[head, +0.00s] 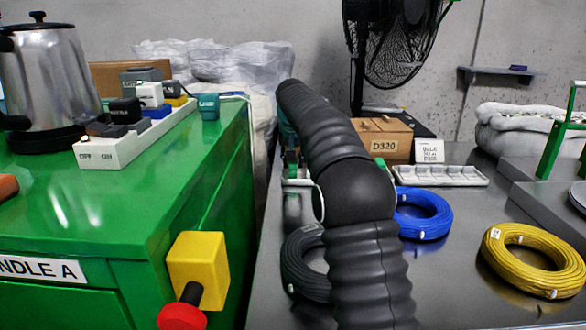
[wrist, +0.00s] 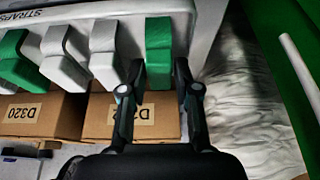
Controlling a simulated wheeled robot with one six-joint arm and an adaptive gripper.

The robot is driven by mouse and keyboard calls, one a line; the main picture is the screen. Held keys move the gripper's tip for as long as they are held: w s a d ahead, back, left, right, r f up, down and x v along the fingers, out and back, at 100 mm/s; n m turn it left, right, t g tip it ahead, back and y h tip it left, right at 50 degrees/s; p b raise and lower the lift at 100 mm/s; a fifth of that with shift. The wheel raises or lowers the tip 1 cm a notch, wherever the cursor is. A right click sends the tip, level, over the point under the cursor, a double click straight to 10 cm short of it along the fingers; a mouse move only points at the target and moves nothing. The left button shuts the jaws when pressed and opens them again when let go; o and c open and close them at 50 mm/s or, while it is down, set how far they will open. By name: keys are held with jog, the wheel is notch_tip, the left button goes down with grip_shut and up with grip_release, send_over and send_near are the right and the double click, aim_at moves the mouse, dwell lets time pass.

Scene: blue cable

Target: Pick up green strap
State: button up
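In the wrist view, a green strap (wrist: 159,50) hangs at the right end of a white rack (wrist: 100,12) marked STRAPS. My gripper (wrist: 160,68) is open, with one fingertip on each side of this strap's lower part. A narrow gap seems to show on each side; I cannot tell whether either finger touches it. Another green strap (wrist: 12,58) hangs at the far left, with white straps (wrist: 104,55) between.
Cardboard boxes marked D320 (wrist: 45,118) stand below the straps; one also shows in the head view (head: 385,140). Blue cable (head: 424,213), yellow cable (head: 533,260) and dark cable (head: 303,265) coils lie on the grey table. A green cabinet (head: 100,205) stands left, a fan (head: 395,40) behind.

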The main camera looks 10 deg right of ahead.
jog(key=shift+x, duration=1.15)
jog(key=c, duration=0.4)
jog(key=shift+c, duration=0.3)
jog(key=shift+r, duration=0.15)
